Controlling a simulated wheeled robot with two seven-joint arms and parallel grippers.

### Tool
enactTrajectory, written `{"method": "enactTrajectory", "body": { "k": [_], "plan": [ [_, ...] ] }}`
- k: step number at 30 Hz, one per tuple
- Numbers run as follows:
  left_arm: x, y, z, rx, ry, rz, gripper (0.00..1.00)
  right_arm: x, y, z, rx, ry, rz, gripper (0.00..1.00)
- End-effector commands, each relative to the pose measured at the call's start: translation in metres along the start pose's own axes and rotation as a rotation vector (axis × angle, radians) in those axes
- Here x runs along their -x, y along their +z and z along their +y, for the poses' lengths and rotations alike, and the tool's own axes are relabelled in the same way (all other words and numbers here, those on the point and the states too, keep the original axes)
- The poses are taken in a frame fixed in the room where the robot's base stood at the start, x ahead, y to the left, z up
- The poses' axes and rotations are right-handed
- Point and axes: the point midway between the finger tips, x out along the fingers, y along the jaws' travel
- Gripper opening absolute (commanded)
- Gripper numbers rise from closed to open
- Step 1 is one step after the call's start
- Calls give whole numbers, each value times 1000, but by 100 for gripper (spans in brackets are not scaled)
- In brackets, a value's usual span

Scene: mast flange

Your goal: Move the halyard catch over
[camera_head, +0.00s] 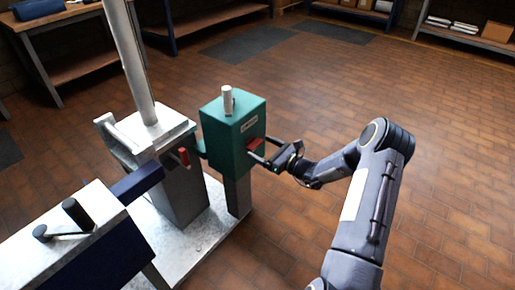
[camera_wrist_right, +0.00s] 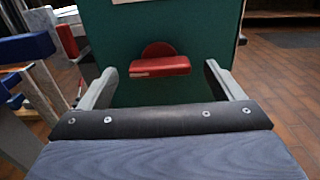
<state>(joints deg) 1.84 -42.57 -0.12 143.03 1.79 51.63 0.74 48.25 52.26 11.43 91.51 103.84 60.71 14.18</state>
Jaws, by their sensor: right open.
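A green box (camera_head: 222,135) stands on a grey post, with a small label on its side face. A red lever (camera_wrist_right: 160,67) with a round red hub sticks out of that face; it also shows in the head view (camera_head: 256,143). It looks like the halyard catch, though its label is not readable. My right gripper (camera_head: 263,150) is open in front of this face. In the right wrist view its two fingers lie to either side of the lever, apart from it. My left gripper is not in view.
A second red handle (camera_head: 183,156) sits on the grey pedestal (camera_head: 184,195) under the pale mast (camera_head: 130,60), left of the green box. A blue-sided cabinet with a black knob (camera_head: 77,213) stands front left. The brick floor at right is clear.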

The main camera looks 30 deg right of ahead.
Motion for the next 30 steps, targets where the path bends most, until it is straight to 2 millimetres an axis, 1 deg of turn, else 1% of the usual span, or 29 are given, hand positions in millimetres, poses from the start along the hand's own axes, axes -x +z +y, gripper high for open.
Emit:
{"method": "enactTrajectory", "body": {
  "k": [1,6,14,17,24,25,30],
  "plan": [
    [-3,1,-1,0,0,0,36,-8,-1,1,1,3,-2,87],
    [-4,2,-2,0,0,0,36,-20,0,1,0,2,0,87],
    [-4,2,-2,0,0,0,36,-22,1,0,0,1,0,87],
    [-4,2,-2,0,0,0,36,-22,1,0,1,2,0,77],
    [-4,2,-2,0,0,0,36,-22,0,0,1,2,0,45],
    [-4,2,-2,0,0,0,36,-22,0,0,1,2,0,43],
    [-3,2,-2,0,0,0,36,-21,1,0,-7,2,0,43]
  ]
}}
